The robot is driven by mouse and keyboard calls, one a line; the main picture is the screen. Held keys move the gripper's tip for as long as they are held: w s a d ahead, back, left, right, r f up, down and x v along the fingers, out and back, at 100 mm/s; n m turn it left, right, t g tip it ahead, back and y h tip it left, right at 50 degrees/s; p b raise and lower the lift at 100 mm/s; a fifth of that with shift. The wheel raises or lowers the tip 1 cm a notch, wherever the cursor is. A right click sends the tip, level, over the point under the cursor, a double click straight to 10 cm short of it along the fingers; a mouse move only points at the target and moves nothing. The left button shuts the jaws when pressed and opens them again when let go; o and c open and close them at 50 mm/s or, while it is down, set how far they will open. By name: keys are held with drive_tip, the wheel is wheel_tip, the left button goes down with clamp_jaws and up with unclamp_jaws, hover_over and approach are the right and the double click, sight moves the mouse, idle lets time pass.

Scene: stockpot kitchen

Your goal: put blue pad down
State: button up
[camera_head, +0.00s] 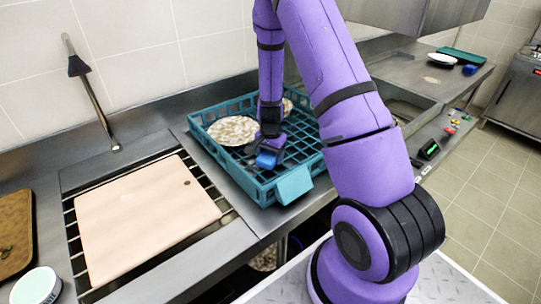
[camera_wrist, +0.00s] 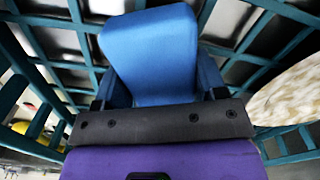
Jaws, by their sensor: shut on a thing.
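The blue pad (camera_wrist: 152,52) is held by my gripper (camera_wrist: 157,92), whose jaws are shut on it. In the wrist view the pad is a rounded blue block, with the teal grid of the crate below it. In the head view, my gripper (camera_head: 266,150) is inside the teal crate (camera_head: 292,188), near its front wall, and the blue pad (camera_head: 265,160) shows as a small patch at its tip. I cannot tell whether the pad touches the crate floor.
A speckled plate (camera_head: 232,130) lies in the crate left of my gripper. A pale board (camera_head: 146,212) lies over the rack to the left. The crate's right floor looks clear.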

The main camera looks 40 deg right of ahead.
drive_tip(key=shift+f, duration=0.15)
drive_tip(key=o, duration=1.2)
wheel_tip(320, 180, up, 13)
wheel_tip(320, 180, up, 9)
drive_tip(key=n+t, duration=0.1)
drive_tip(key=n, duration=0.2)
hover_over(270, 153)
drive_tip(key=s+a, duration=0.2)
drive_tip(key=a, duration=0.2)
drive_tip(key=s+a+r+n+t, duration=0.1)
drive_tip(key=s+a+r+n, duration=0.25)
drive_tip(key=s+r, duration=0.45)
drive_tip(key=s+a+r+n+t, duration=0.1)
drive_tip(key=s+a+r+n, duration=0.1)
drive_tip(key=s+r, duration=0.2)
drive_tip(key=s+a+r+n+t, duration=0.1)
drive_tip(key=s+a+r+n, duration=0.1)
drive_tip(key=s+r, duration=0.2)
drive_tip(key=s+a+r+n+t, duration=0.1)
drive_tip(key=s+r, duration=0.3)
drive_tip(key=s, duration=0.5)
drive_tip(key=shift+a+n, duration=0.65)
drive_tip(key=shift+n, duration=0.2)
